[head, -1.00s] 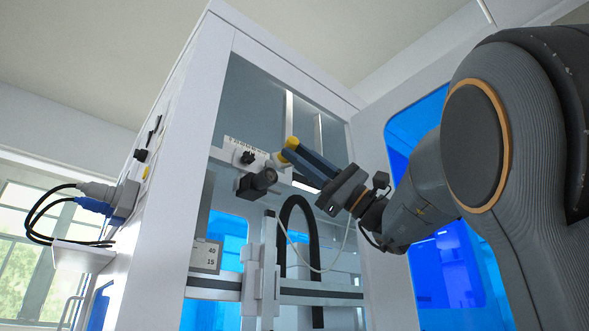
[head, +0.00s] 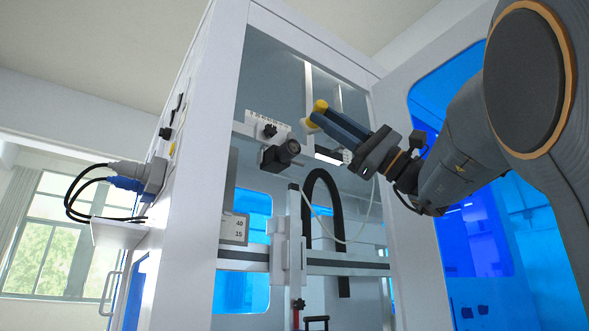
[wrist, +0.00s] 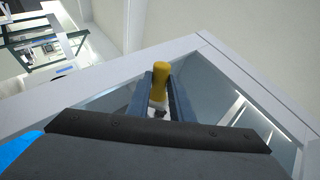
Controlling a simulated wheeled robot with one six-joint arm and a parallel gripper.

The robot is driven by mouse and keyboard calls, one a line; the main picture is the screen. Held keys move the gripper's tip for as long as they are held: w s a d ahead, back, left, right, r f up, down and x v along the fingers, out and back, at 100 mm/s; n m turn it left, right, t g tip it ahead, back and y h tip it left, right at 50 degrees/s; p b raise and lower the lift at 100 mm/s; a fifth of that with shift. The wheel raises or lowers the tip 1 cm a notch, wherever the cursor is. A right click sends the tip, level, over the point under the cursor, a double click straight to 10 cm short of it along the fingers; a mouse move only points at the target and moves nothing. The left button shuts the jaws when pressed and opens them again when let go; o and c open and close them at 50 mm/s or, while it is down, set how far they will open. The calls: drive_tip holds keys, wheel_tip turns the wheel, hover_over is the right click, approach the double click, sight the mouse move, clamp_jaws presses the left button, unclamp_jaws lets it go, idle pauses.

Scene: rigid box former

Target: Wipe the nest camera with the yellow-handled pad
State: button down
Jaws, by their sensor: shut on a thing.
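The nest camera (head: 282,154) is a dark block with a round lens, mounted inside the white cabinet in the head view. My gripper (head: 317,116) is above and to the right of it, apart from it in the picture. It is shut on the yellow handle (head: 319,106) of the pad, whose yellow shows past the fingertips. In the wrist view the handle (wrist: 160,78) stands between the two blue-grey fingers. A small pale part, perhaps the pad, shows below it, but the pad is mostly hidden. The nest camera cannot be made out in the wrist view.
The white cabinet frame (head: 232,130) stands left of my arm, and an open door with a blue pane (head: 470,240) is behind it. A black hose (head: 312,190), a thin pale cable and a horizontal rail (head: 345,264) lie below my gripper.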

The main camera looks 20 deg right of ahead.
sight(308, 135)
drive_tip(key=shift+w+a, duration=0.35)
drive_tip(key=shift+w, duration=0.8)
drive_tip(key=shift+w+a, duration=0.4)
drive_tip(key=shift+w, duration=0.7)
drive_tip(key=shift+w+a, duration=0.35)
drive_tip(key=shift+w, duration=0.8)
drive_tip(key=shift+w+a, duration=0.3)
drive_tip(key=shift+w, duration=0.65)
drive_tip(key=d, duration=0.2)
drive_tip(key=w+d, duration=0.1)
drive_tip(key=d, duration=0.1)
drive_tip(key=shift+d+f, duration=0.1)
drive_tip(key=shift+f, duration=0.05)
drive_tip(key=a+b, duration=0.1)
drive_tip(key=a, duration=0.1)
drive_tip(key=s+a+b, duration=0.1)
drive_tip(key=a, duration=0.1)
drive_tip(key=shift+s, duration=0.2)
